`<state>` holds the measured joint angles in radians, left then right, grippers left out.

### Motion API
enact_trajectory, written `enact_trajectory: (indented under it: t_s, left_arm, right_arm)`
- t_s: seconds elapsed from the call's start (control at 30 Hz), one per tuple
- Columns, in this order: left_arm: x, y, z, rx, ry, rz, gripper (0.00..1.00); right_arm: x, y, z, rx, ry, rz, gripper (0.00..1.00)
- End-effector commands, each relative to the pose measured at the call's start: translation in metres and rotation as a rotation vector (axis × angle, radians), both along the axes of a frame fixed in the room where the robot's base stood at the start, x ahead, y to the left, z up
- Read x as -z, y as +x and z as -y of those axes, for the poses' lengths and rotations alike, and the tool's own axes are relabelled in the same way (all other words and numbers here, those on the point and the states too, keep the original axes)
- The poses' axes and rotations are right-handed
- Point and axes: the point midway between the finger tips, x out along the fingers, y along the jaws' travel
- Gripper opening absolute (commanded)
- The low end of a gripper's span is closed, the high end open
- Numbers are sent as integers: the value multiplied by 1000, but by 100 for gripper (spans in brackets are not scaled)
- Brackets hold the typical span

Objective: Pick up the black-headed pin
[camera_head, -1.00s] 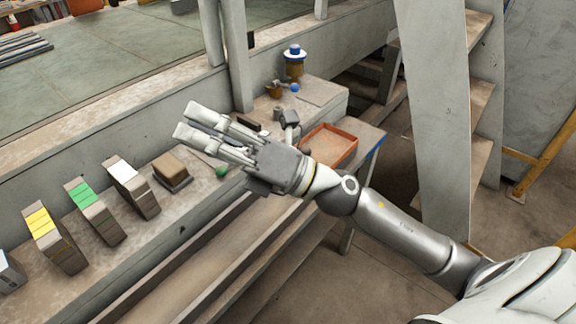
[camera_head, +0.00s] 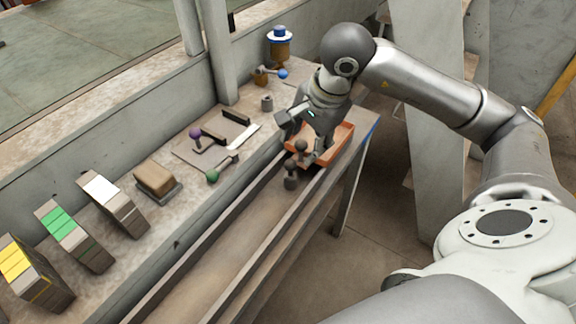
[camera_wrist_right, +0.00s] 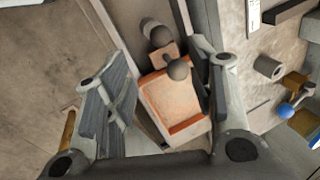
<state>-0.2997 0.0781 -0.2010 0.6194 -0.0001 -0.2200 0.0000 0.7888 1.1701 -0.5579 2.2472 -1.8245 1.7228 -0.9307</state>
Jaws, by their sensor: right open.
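The black-headed pin shows in the head view as a dark ball (camera_head: 301,146) at the near-left edge of the orange tray (camera_head: 343,143). A second dark rounded piece with a short dark cylinder (camera_head: 291,182) sits just in front; I cannot tell whether it belongs to the same pin. My left gripper is out of view.
Several coloured blocks and a brown block (camera_head: 156,178) stand at the left. A post (camera_head: 206,60) rises behind. A long trough runs along the front.

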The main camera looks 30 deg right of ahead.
Motion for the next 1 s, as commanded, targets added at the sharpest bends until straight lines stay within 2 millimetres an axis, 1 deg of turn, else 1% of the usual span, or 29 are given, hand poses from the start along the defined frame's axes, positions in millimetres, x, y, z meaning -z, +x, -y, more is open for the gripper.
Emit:
enact_trajectory:
  t_s: [0.03,0.2,0.43,0.57,0.7,0.8,1.0]
  left_arm:
    - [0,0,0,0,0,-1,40]
    - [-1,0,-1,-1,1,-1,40]
    - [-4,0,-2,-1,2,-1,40]
    - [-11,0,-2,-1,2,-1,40]
    - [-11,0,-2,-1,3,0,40]
    - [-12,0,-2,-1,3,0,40]
    - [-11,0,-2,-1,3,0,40]
  right_arm:
    - [10,1,-1,1,0,-7,50]
    - [34,9,-4,-1,4,-5,50]
    - [51,15,-6,-2,4,-6,50]
    - [69,21,-11,0,6,-9,50]
    - [86,27,-12,0,4,-5,50]
    - [91,29,-13,-2,5,-2,50]
    - [92,29,-13,-1,5,-1,50]
